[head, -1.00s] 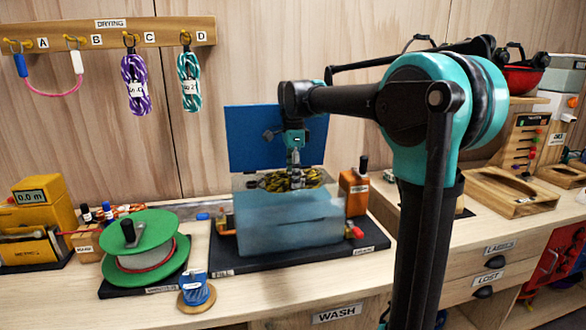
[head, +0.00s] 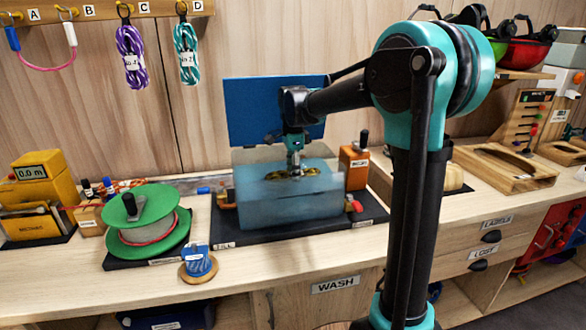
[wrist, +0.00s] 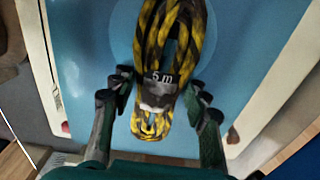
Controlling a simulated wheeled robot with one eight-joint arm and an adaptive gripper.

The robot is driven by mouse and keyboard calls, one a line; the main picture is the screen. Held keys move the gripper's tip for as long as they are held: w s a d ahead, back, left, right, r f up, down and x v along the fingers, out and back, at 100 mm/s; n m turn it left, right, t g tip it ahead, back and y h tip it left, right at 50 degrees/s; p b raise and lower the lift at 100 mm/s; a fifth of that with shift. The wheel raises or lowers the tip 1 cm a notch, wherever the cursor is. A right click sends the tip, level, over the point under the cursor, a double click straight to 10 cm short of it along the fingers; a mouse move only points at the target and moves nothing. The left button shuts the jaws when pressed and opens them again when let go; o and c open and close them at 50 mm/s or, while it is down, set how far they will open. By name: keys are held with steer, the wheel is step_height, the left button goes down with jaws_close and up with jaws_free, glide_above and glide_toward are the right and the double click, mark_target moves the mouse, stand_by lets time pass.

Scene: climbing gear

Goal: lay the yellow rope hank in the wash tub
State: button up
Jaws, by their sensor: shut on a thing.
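My gripper (head: 295,170) reaches down into the tub from above. In the wrist view the hank (wrist: 153,128) lies lengthwise with a "5 m" tag around its middle. My gripper's fingers (wrist: 160,98) are shut on it at the tag, one on each side. The blue tub interior (wrist: 90,50) shows beneath. I cannot tell whether the hank touches the bottom.
The tub stands on a dark base with a raised blue panel (head: 262,112) behind. An orange box (head: 353,168) stands at its right, a green rope reel (head: 145,225) at its left. Purple (head: 131,55) and teal (head: 187,52) hanks hang on the drying rail.

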steer(key=shift+f, duration=1.9)
steer(key=o, duration=1.5)
step_height(320, 180, up, 12)
